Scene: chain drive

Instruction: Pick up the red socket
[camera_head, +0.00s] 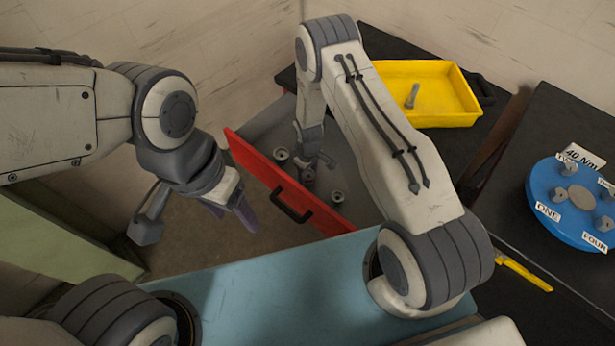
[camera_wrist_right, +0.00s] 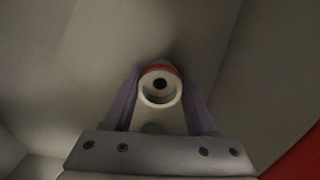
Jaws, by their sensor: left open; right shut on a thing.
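The red socket (camera_wrist_right: 147,94) shows in the right wrist view as a pale grey ring with a red band behind it. It sits between the two purple fingers of my right gripper (camera_wrist_right: 160,100), which is shut on it. In the head view my right gripper (camera_head: 318,160) reaches down into the open red-fronted drawer (camera_head: 262,172); I cannot make out the red band there. Several grey sockets (camera_head: 337,197) stand in the drawer near it. My left gripper (camera_head: 195,215) is open and empty, to the left of the drawer front.
A yellow tray (camera_head: 440,115) with a bolt (camera_head: 412,96) lies on the dark bench at the back. A blue disc (camera_head: 560,215) with labelled bolts is at the right, near a "40 Nm" sign. A yellow-handled tool (camera_head: 524,274) lies on the dark bench at the lower right.

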